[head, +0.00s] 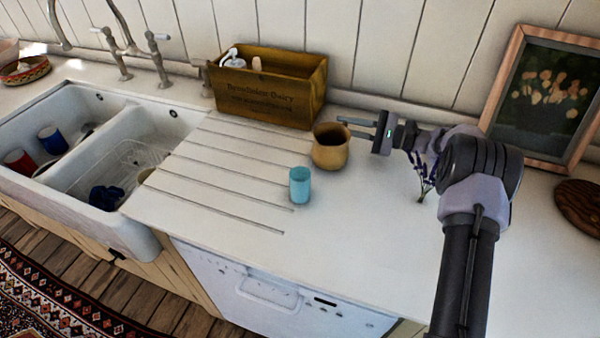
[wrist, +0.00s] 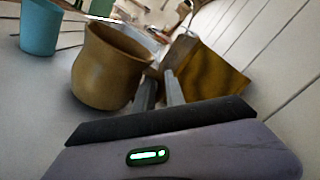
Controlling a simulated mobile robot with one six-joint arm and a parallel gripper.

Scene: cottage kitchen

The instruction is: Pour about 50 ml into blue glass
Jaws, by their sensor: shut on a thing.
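A brown jug (head: 330,155) stands upright on the white counter, just behind and to the right of the blue glass (head: 299,187). My gripper (head: 345,127) reaches in from the right, with its fingers at the jug's back right side. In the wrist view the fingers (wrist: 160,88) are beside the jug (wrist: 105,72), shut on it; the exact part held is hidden. The blue glass stands upright and apart from the jug, and it also shows in the wrist view (wrist: 40,27) at upper left. The liquid level in either vessel cannot be seen.
A wooden crate (head: 262,100) with bottles stands behind the jug against the wall. A double sink (head: 100,140) with cups lies left. A framed picture (head: 545,95) leans at right, with a purple-flowered sprig (head: 422,190) near my arm. The front counter is clear.

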